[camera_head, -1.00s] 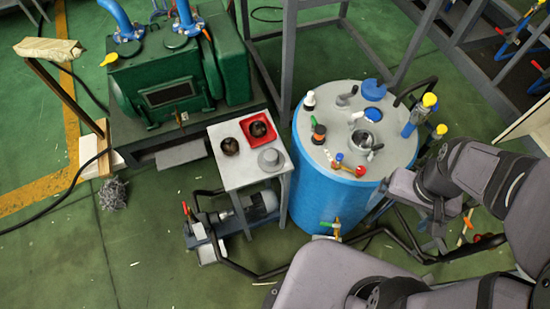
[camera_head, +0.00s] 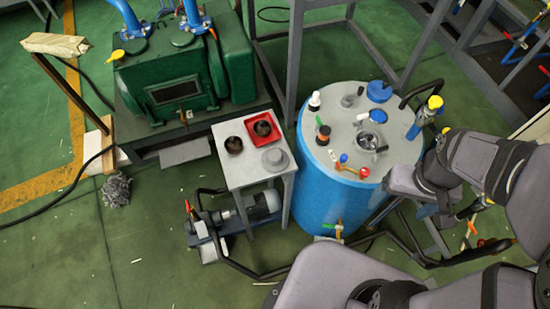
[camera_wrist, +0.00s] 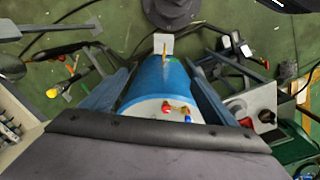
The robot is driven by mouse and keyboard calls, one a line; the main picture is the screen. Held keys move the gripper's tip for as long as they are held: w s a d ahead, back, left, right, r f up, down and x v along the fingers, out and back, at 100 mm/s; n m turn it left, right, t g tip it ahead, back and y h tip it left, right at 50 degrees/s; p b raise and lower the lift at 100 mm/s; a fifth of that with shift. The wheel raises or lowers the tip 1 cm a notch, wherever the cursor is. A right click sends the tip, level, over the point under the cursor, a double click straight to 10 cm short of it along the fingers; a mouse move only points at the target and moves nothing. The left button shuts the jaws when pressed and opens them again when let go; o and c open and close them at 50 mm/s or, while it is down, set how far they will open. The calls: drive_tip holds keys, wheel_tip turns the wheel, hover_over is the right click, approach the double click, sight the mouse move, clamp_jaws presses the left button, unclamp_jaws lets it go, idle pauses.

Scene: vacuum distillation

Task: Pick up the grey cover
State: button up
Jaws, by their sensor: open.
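The grey cover (camera_head: 275,160) is a small round grey piece with a raised middle. It sits near the front right corner of a small white-topped table (camera_head: 233,178). In the wrist view it shows small and unclear on the table at the right (camera_wrist: 236,107). The wrist link partly hides the gripper in the head view.
The blue tank (camera_head: 326,195), with valves and fittings on its lid, stands between my gripper and the table. A red tray (camera_head: 263,130) holding a dark round piece and another dark round piece (camera_head: 234,145) share the tabletop. A green pump (camera_head: 165,85) stands behind.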

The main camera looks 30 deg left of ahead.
drive_tip(key=w+a+f+n+b, duration=0.2)
drive_tip(key=w+a+f+n, duration=0.1)
drive_tip(key=w+a+n, duration=0.5)
drive_tip(key=n+t+b, duration=0.1)
drive_tip(key=n+b, duration=0.3)
drive_tip(key=n, duration=2)
hover_over(275, 155)
drive_tip(key=f, duration=1.1)
drive_tip(key=shift+s+a, duration=0.25)
drive_tip(key=shift+a, duration=0.1)
drive_tip(key=shift+w+f+p, duration=0.15)
drive_tip(key=shift+f+p, duration=0.25)
drive_tip(key=shift+f, duration=0.65)
drive_tip(key=shift+d+f+p, duration=0.25)
drive_tip(key=shift+f+p, duration=0.4)
drive_tip(key=shift+w+f+p, duration=0.2)
drive_tip(key=shift+f+p, duration=0.55)
drive_tip(key=shift+f, duration=1.2)
drive_tip(key=shift+c, duration=0.3)
